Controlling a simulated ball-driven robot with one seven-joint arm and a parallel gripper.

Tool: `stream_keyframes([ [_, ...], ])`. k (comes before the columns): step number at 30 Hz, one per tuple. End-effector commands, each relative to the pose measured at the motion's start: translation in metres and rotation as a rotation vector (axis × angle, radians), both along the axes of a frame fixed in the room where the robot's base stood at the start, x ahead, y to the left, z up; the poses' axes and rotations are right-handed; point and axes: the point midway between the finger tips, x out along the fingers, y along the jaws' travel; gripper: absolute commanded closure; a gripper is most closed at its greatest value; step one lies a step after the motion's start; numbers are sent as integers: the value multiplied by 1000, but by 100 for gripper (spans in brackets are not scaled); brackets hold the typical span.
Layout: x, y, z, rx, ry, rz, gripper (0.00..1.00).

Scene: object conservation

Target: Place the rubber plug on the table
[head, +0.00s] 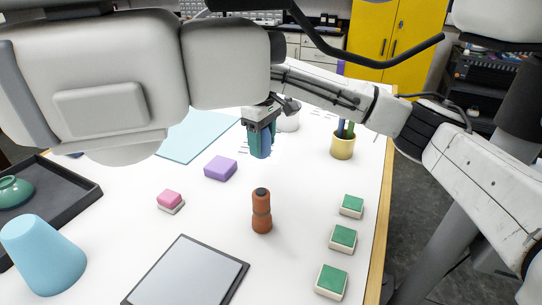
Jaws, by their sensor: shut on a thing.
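My gripper (262,138) is in the upper middle of the head view, pointing down above the white table (310,200). It is shut on a small blue, rounded thing (263,146), partly hidden by the teal fingers. This may be the rubber plug, but its full shape is hidden. I cannot tell how high it is above the tabletop. A reddish-brown, bottle-like piece with a dark top (262,212) stands upright on the table, nearer the camera than the gripper and apart from it.
A purple block (220,168), a pink-topped block (170,200) and several green-topped blocks (343,238) lie around. A grey tablet-like panel (188,276), blue cup (43,255) and dark tray (80,202) are nearer. A yellow cup (342,147) stands right. Bare table surrounds the brown piece.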

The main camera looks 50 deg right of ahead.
Motion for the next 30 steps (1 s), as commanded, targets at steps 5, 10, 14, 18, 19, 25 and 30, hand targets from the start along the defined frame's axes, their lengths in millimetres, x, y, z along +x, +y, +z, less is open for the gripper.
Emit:
stream_keyframes([
  [5, -1, -20, -23, -1, 1, -2, 74],
  [10, -1, -27, -33, 0, 1, -2, 74],
  [14, -2, -34, -47, -1, 2, 0, 74],
  [18, -2, -34, -65, -2, 1, -1, 74],
  [19, -2, -34, -67, -1, 0, -1, 74],
  [25, -2, -33, -70, -1, 0, -1, 74],
  [30, -2, -33, -72, 1, 0, -1, 74],
])
